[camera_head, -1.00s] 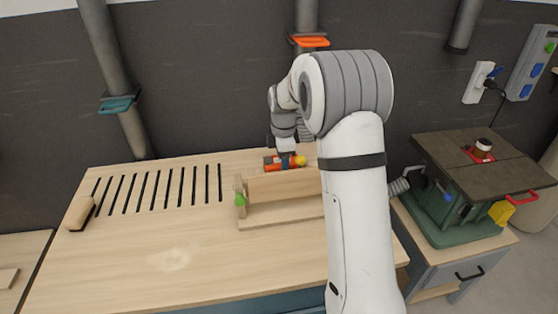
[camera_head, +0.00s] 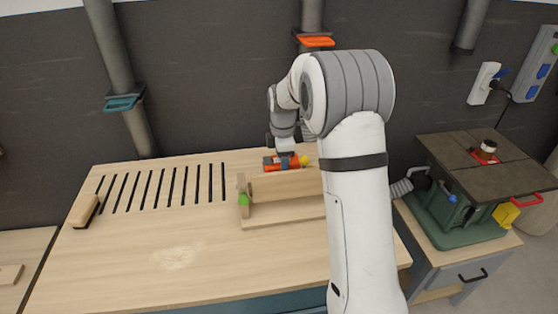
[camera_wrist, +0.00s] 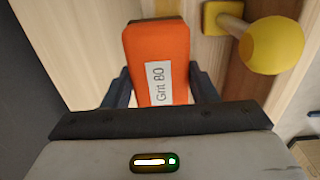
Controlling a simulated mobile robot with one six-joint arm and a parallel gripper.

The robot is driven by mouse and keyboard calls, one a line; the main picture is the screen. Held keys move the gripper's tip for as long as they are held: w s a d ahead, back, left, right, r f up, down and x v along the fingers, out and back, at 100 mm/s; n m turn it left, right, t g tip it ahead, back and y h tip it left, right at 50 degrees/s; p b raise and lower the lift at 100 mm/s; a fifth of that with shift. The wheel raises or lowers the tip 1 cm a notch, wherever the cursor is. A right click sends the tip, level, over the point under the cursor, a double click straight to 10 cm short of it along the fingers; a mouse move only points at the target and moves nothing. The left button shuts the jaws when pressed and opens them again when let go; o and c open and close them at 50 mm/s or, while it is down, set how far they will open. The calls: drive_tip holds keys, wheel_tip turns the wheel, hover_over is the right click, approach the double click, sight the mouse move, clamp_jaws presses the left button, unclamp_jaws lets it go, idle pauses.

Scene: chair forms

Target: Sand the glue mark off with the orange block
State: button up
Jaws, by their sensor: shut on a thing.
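The orange block (camera_wrist: 157,52), with a white "Grit 80" label, is between the fingers of my gripper (camera_wrist: 160,85) in the wrist view. My gripper is shut on it. In the head view the orange block (camera_head: 274,167) and my gripper (camera_head: 285,158) are at the back of the bench, behind a wooden fixture. Whether the block touches the bench top is unclear. The glue mark (camera_head: 178,256) is a pale patch on the front left of the bench top, well apart from my gripper.
The wooden fixture (camera_head: 283,187) has a green knob (camera_head: 243,199) and stands between my gripper and the front. A yellow knob (camera_wrist: 272,45) is right beside the block. A wooden brush (camera_head: 84,210) lies at the bench's left. The bench top (camera_head: 130,240) around the mark is clear.

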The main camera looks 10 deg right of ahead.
drive_tip(key=shift+d+r, duration=0.1)
drive_tip(key=shift+d, duration=0.55)
drive_tip(key=shift+a, duration=1.4)
drive_tip(key=shift+s+r+p, duration=0.2)
drive_tip(key=shift+r+p, duration=2.6)
drive_tip(key=shift+r, duration=1.55)
